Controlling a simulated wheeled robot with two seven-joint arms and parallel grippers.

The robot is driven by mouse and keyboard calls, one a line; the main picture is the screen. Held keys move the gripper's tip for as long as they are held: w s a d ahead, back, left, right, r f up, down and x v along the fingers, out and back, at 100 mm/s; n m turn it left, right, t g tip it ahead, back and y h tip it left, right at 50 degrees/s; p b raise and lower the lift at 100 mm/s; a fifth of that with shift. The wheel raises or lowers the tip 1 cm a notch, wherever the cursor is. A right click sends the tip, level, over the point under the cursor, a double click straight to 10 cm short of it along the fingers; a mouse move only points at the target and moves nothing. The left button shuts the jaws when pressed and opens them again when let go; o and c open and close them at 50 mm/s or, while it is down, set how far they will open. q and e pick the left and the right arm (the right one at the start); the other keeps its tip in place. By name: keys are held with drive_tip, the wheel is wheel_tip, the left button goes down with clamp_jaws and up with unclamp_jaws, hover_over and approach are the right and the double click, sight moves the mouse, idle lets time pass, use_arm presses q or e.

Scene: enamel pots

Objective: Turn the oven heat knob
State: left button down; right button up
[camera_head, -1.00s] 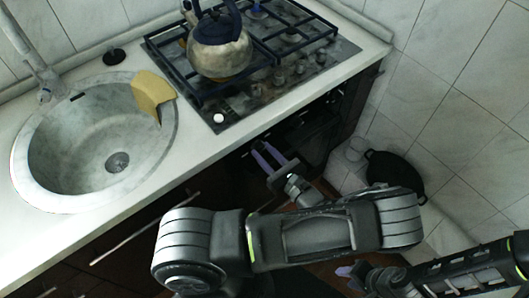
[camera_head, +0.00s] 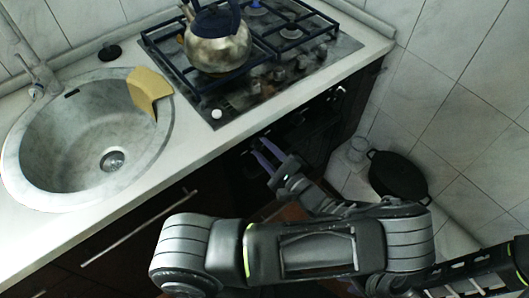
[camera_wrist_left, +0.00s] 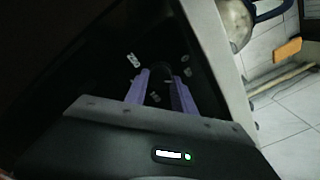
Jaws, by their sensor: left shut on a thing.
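The dark oven front (camera_head: 318,125) is below the counter edge, under the hob. My left gripper (camera_head: 262,154), with purple fingers, reaches up to the oven's dark control area. In the left wrist view, its fingers (camera_wrist_left: 162,82) are either side of a dark, round oven heat knob (camera_wrist_left: 158,72) and shut on it. White markings show on the black panel around the knob. The knob is too dark and small in the head view to make out its turn angle. My right gripper is not visible; only part of its arm shows at lower right.
A metal kettle (camera_head: 217,42) stands on the gas hob (camera_head: 285,68). A round sink (camera_head: 60,150) with a yellow cloth (camera_head: 149,88) on its rim is at left. A black pot (camera_head: 398,177) and a glass jar (camera_head: 357,150) are at right by the tiled wall.

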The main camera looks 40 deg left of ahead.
use_arm(q)
drive_tip(key=n+b, duration=0.2)
drive_tip(key=n, duration=0.2)
drive_tip(key=shift+f+n, duration=0.1)
drive_tip(key=shift+n, duration=0.2)
drive_tip(key=shift+n+b, duration=0.55)
drive_tip(key=shift+n, duration=1.05)
drive_tip(key=c, duration=1.1)
unclamp_jaws()
drive_tip(key=shift+o, duration=0.2)
drive_tip(key=b+v, duration=0.1)
drive_tip(key=v, duration=0.6)
drive_tip(key=shift+d, duration=0.4)
drive_tip(key=shift+s, duration=0.15)
